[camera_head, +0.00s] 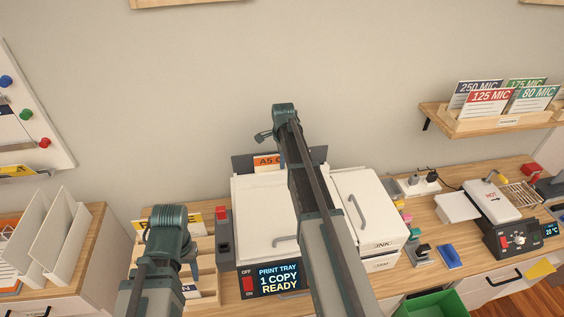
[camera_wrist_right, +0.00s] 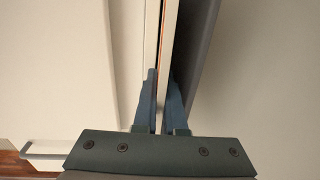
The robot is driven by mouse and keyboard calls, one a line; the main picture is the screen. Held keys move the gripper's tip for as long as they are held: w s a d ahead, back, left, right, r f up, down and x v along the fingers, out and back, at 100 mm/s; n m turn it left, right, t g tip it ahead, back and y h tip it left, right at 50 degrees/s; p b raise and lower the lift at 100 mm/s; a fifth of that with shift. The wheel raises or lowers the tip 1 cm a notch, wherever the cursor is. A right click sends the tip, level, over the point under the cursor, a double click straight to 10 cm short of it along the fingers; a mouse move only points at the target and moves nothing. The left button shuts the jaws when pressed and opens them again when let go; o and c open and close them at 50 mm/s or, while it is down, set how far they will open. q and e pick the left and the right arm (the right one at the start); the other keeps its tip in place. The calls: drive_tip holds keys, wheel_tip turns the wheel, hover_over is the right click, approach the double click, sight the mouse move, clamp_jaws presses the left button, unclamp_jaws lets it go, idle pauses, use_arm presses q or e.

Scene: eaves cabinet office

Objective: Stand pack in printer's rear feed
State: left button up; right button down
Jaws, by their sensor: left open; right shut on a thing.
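The pack, with an orange label reading "A5" (camera_head: 267,161), stands at the back of the white printer (camera_head: 258,208), in front of the dark rear feed support (camera_head: 241,164). Most of it is hidden behind the printer body and my right arm. My right gripper (camera_head: 281,158) is over the printer's rear. In the right wrist view its two fingers (camera_wrist_right: 161,95) are shut on the pack's thin white and orange edge (camera_wrist_right: 170,25), beside the dark support (camera_wrist_right: 194,50). Whether the pack rests on the feed's bottom is hidden. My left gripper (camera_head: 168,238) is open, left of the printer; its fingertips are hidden.
The printer's display (camera_head: 279,279) reads "PRINT TRAY 1 COPY READY". A wooden rack (camera_head: 203,265) stands left of it. A white unit marked INK (camera_head: 370,215) is at its right. A laminator (camera_head: 493,200) sits further right, below a wall shelf (camera_head: 490,122) with several labelled packs.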

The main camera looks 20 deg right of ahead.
drive_tip(key=c, duration=0.9)
unclamp_jaws()
drive_tip(key=shift+w, duration=0.1)
drive_tip(key=shift+c, duration=1.1)
drive_tip(key=shift+o, duration=1.4)
drive_tip(key=r+p, duration=0.6)
drive_tip(key=shift+s, duration=0.25)
drive_tip(key=shift+a, duration=0.1)
